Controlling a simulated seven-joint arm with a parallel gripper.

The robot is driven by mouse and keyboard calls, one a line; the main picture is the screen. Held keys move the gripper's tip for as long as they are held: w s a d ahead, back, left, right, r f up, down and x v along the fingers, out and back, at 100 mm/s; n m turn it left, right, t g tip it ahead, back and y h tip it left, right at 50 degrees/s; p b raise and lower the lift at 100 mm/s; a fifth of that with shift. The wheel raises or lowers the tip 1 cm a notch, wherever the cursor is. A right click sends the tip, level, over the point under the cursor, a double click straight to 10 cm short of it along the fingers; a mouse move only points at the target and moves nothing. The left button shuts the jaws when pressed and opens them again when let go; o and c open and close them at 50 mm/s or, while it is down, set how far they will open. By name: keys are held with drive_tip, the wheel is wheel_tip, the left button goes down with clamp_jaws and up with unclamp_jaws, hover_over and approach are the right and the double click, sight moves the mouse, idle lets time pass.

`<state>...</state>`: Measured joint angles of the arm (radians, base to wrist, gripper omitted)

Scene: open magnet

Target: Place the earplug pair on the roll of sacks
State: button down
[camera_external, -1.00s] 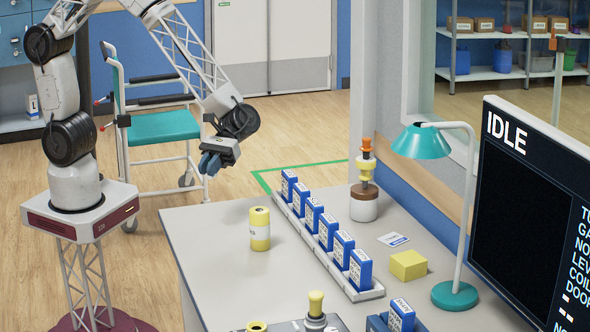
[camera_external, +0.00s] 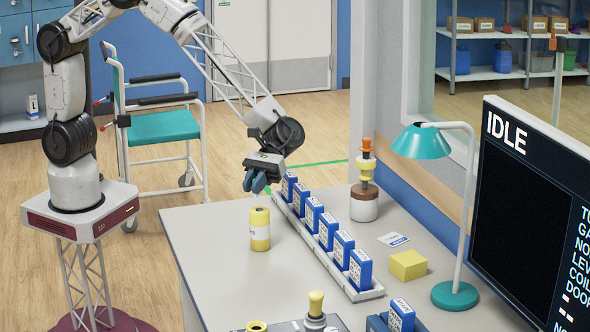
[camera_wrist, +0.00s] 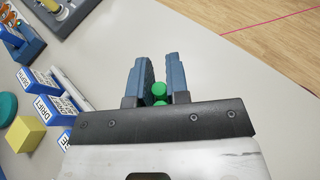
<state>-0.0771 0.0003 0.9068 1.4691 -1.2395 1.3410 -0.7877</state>
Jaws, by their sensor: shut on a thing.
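The earplug pair (camera_wrist: 159,92) shows as two small green pieces between the fingers of my gripper (camera_wrist: 158,82) in the wrist view. My gripper is shut on it.
A rack (camera_external: 318,252) of several blue boxes runs close to the right of the roll. A stacked peg (camera_external: 364,190), a yellow block (camera_external: 408,265), a teal lamp (camera_external: 455,294) and a large screen (camera_external: 520,200) stand further right. The table (camera_external: 215,255) is clear left of the roll.

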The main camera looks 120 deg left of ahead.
sight(256, 212)
drive_tip(key=shift+w, duration=0.35)
drive_tip(key=shift+f, duration=0.1)
drive_tip(key=shift+f, duration=1.65)
drive_tip(key=shift+f, duration=0.15)
drive_tip(key=c, duration=1.1)
unclamp_jaws()
drive_tip(key=shift+r, duration=0.2)
drive_tip(key=v, duration=1.2)
drive_tip(key=shift+f, duration=0.1)
